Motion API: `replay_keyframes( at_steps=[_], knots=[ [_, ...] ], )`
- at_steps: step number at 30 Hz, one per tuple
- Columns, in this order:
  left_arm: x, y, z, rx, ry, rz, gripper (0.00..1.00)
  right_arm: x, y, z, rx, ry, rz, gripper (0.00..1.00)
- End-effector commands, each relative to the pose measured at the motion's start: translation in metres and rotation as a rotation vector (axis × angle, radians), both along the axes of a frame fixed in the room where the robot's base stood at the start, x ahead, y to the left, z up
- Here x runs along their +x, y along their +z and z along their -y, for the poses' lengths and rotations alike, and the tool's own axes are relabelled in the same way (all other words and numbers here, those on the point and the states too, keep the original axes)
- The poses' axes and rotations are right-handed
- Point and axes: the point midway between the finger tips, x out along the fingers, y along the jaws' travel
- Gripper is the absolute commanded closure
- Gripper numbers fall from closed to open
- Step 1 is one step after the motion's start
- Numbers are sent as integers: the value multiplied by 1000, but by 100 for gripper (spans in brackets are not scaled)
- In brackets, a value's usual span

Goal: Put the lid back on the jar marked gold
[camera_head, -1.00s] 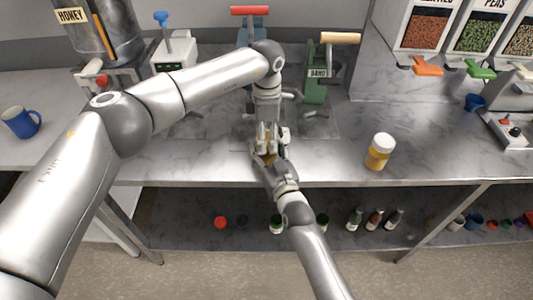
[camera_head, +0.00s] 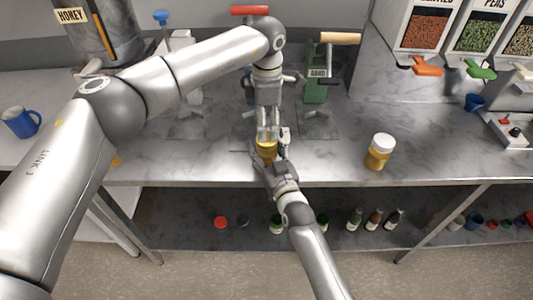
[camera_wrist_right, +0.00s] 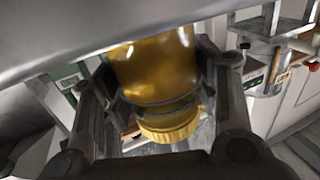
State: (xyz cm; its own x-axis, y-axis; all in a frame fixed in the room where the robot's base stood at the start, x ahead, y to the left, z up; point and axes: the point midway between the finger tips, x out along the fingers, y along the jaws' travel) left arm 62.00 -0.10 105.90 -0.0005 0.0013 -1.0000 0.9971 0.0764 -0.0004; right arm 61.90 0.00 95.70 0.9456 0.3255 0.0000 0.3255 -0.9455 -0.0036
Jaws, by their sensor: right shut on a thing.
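An amber-yellow jar (camera_head: 266,149) is held above the counter's front edge in my right gripper (camera_head: 269,163). In the right wrist view the jar (camera_wrist_right: 158,70) sits between the fingers of my right gripper (camera_wrist_right: 160,112), with a ridged yellow band (camera_wrist_right: 170,126) at its lower end. I cannot tell whether that band is a lid or the base, and no marking is readable. My left gripper (camera_head: 268,134) points down just above the jar, its fingers close together. Whether it holds a lid, or touches the jar, is hidden.
Another amber jar with a white lid (camera_head: 381,151) stands on the counter to the right. A green hand mill (camera_head: 315,85) stands behind the grippers, and a blue mug (camera_head: 20,122) at far left. Bottles (camera_head: 374,219) stand on the lower shelf. The counter front between is clear.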

Motion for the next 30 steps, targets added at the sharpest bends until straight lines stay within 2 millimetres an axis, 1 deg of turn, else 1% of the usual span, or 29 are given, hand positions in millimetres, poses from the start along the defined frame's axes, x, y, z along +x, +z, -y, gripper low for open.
replay_keyframes(
  at_steps=[2,5,12,18,21,24,30],
  knots=[
    [0,2,0,0,52,0,31,0,-1,0,0,0,-2,100],
    [0,6,1,-1,176,0,31,0,-1,0,0,0,-2,100],
    [0,19,1,-1,599,0,31,0,-1,0,0,0,-2,100],
    [0,28,1,0,904,1,31,0,-1,0,0,0,-2,100],
    [0,31,1,-1,1005,0,31,0,-1,0,0,0,-2,100],
    [0,33,0,1,1068,0,31,0,-1,0,0,0,-2,100],
    [0,34,0,1,1105,1,31,0,-1,0,0,0,-2,100]
  ],
)
